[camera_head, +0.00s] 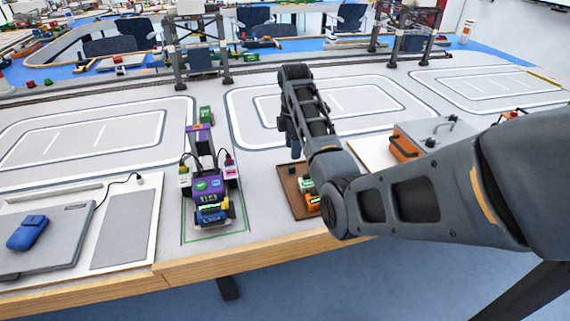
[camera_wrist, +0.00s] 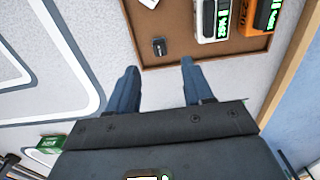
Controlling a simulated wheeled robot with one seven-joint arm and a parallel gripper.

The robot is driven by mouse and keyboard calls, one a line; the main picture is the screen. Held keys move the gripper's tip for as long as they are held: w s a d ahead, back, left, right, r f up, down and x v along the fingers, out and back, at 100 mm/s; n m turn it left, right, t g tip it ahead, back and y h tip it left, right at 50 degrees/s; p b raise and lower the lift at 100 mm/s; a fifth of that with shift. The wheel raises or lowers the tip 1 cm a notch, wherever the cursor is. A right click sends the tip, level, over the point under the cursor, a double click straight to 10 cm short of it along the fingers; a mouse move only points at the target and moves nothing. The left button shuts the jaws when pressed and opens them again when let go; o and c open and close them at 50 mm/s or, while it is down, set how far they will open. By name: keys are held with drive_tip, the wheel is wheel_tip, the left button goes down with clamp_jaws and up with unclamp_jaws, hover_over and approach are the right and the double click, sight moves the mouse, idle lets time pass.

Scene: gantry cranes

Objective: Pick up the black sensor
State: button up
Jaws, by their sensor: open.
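The black sensor (camera_wrist: 159,47) is a small dark block on the bare floor of a shallow brown tray (camera_wrist: 178,24). In the head view the sensor (camera_head: 291,170) lies near the far left corner of the tray (camera_head: 290,184). My gripper (camera_wrist: 160,66) is open and empty. In the wrist view the sensor appears between and just beyond its two blue-grey fingertips, apart from both. In the head view my gripper (camera_head: 293,143) points down above the far side of the tray, partly hidden by my arm.
In the same tray are a white device (camera_wrist: 209,18) and an orange device (camera_wrist: 258,14) with green displays, right of the sensor. A purple vehicle (camera_head: 203,185) stands left of the tray. A grey case (camera_head: 433,132) stands to the right. The wooden table edge (camera_head: 205,264) is in front.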

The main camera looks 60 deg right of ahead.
sight(293, 166)
wheel_tip(293, 166, down, 8)
drive_tip(key=shift+r+p, duration=0.25)
drive_tip(key=shift+p, duration=0.05)
clamp_jaws()
idle(0.5)
